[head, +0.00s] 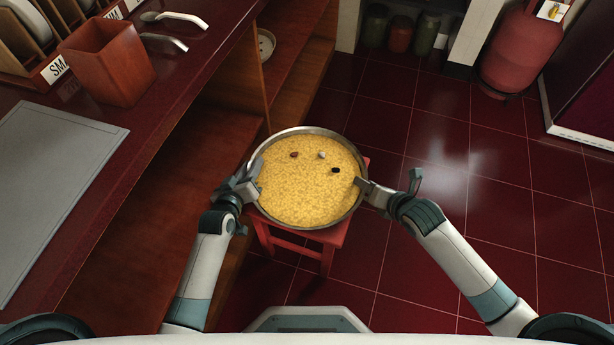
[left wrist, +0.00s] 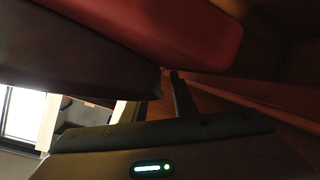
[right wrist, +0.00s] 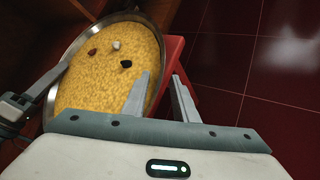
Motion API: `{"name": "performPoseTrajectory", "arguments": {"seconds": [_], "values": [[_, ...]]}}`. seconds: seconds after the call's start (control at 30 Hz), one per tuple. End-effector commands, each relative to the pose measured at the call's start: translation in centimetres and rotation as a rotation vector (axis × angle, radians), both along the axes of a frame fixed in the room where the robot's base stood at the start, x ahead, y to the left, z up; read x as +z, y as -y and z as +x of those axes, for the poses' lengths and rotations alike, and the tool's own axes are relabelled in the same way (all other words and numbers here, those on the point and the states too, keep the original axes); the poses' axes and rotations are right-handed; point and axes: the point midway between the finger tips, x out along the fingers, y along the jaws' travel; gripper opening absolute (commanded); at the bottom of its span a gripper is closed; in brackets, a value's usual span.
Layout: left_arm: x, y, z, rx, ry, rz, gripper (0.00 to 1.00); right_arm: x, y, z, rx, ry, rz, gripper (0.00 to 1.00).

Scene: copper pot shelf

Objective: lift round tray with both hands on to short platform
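The round tray (head: 303,131) is metal-rimmed and full of yellow grains, with a reddish, a white and a black bit on top. It is over a low red stool (head: 335,238), the short platform, hiding most of the seat. Whether it touches the seat I cannot tell. My left gripper (head: 256,178) is at the tray's left rim; in the left wrist view one dark finger shows and its grip is hidden. My right gripper (right wrist: 160,77) is at the right rim, its fingers apart, one over the grains and one outside the rim.
A dark red counter (head: 188,92) stands at the left with a grey board (head: 55,175) and a reddish container (head: 108,65). Wooden shelves (head: 290,45) are below it. A red gas cylinder (head: 522,48) stands back right. The tiled floor at the right is clear.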

Motion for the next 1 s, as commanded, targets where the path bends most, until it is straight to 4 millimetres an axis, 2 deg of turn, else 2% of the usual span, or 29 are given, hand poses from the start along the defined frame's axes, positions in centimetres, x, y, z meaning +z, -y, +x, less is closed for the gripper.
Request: {"name": "performPoseTrajectory", "arguments": {"seconds": [0.03, 0.13, 0.17, 1.0], "values": [[0.00, 0.00, -0.01, 0.000, 0.000, 0.000, 0.26, 0.00, 0.01, -0.01, 0.000, 0.000, 0.000, 0.26], [0.00, 0.00, -0.01, 0.000, 0.000, 0.000, 0.02, 0.00, 0.01, -0.02, 0.000, 0.000, 0.000, 0.02], [0.01, 0.00, -0.02, 0.000, 0.000, 0.000, 0.00, 0.01, 0.00, -0.02, 0.000, 0.000, 0.000, 0.00], [-0.01, -0.05, -0.01, 0.001, -0.001, -0.001, 0.00, -0.05, -0.05, -0.11, 0.001, -0.002, 0.001, 0.00]]}}
